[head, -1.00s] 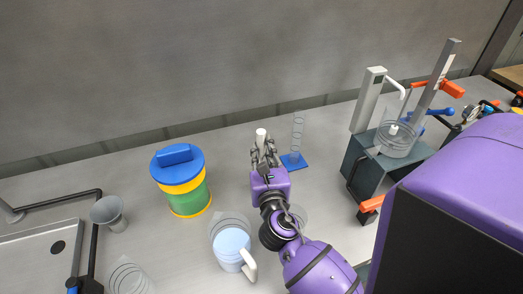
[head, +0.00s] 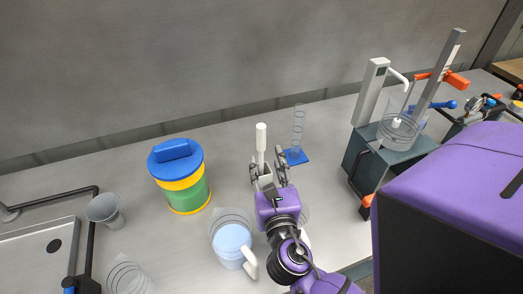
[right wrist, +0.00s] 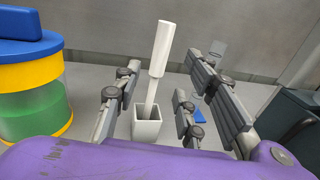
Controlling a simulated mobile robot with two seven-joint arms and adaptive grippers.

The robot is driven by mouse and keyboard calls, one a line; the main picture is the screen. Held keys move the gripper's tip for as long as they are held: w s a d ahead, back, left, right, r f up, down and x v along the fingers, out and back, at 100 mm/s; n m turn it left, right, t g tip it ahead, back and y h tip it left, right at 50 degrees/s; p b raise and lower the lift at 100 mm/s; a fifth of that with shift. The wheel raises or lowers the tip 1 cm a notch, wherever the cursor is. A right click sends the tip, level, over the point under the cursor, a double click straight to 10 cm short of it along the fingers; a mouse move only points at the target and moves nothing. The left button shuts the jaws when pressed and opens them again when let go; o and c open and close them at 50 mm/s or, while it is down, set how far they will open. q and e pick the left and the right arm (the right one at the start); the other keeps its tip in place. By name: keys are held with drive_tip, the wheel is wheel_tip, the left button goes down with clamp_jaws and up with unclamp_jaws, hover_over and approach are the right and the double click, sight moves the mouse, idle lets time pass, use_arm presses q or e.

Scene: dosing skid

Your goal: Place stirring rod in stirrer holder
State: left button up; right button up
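The stirring rod (head: 261,140) is white, with a thick upper part and a thinner shaft. In the right wrist view the rod (right wrist: 159,50) leans slightly, its lower end inside the stirrer holder (right wrist: 147,130), a small square pale cup. The holder (head: 265,182) is partly hidden by my gripper in the head view. My right gripper (head: 269,166) is open, its fingers spread on either side of the rod and holder with gaps visible; it also shows in the right wrist view (right wrist: 158,98). The rod's lower tip is hidden in the cup. My left gripper is not in view.
A blue-lidded yellow and green container (head: 180,178) stands left of the gripper. A light-blue jug (head: 232,245) stands close in front. A glass cylinder on a blue base (head: 294,157) is just behind right. A stirrer stand with a beaker (head: 398,132) is farther right.

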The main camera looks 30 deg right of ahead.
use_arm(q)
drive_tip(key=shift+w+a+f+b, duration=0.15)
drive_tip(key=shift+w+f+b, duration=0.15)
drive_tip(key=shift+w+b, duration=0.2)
use_arm(e)
drive_tip(key=v, duration=0.5)
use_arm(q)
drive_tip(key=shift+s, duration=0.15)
